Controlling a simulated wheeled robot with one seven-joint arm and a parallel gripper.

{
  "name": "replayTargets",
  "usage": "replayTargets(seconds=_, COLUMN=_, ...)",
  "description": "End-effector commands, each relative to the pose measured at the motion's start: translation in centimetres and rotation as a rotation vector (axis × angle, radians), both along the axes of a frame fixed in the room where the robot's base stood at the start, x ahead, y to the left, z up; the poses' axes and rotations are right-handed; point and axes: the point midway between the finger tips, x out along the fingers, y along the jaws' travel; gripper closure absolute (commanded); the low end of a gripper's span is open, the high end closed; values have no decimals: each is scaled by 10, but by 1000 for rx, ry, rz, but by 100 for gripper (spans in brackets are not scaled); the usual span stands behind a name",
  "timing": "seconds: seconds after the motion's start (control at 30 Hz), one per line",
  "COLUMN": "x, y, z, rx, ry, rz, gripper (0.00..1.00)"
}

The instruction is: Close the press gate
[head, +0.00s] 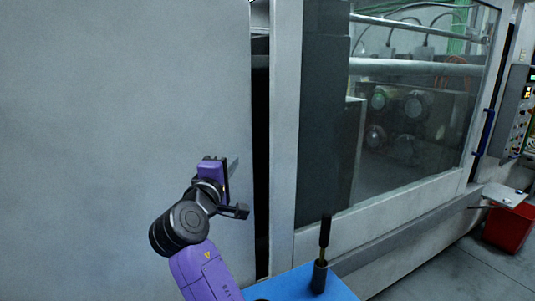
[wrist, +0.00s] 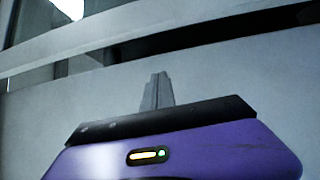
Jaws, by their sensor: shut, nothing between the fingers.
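The press gate (head: 283,140) is a pale grey framed panel with a large window, in the middle and right of the head view. A blue upright handle (head: 485,131) is on its right side. A dark narrow gap shows between the gate's left edge and the large grey panel (head: 120,90) at left. My gripper (head: 233,167) is in front of that panel's right edge, left of the gap and far from the handle. In the wrist view its fingers (wrist: 158,90) are together and empty, against a grey surface; contact cannot be told.
A blue surface (head: 340,287) with a dark upright tool in a holder (head: 319,276) is at the bottom. A control panel (head: 516,110), a small shelf (head: 507,194) and a red bin (head: 509,228) are at right. Grey floor (head: 440,275) is clear at lower right.

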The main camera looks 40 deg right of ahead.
Motion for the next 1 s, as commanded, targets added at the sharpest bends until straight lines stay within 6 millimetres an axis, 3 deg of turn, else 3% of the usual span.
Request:
replayTargets(seconds=0.1, x=-16, y=-11, z=-11, rx=32, ry=22, rz=-78, gripper=100)
replayTargets(seconds=0.2, x=-19, y=-16, z=-14, rx=46, ry=27, rz=-97, gripper=100)
replayTargets(seconds=0.37, x=-12, y=-33, z=-13, rx=47, ry=27, rz=-99, gripper=100)
replayTargets(seconds=0.8, x=26, y=-107, z=-13, rx=47, ry=28, rz=-97, gripper=100)
replayTargets(seconds=1.0, x=16, y=-132, z=-13, rx=46, ry=28, rz=-95, gripper=100)
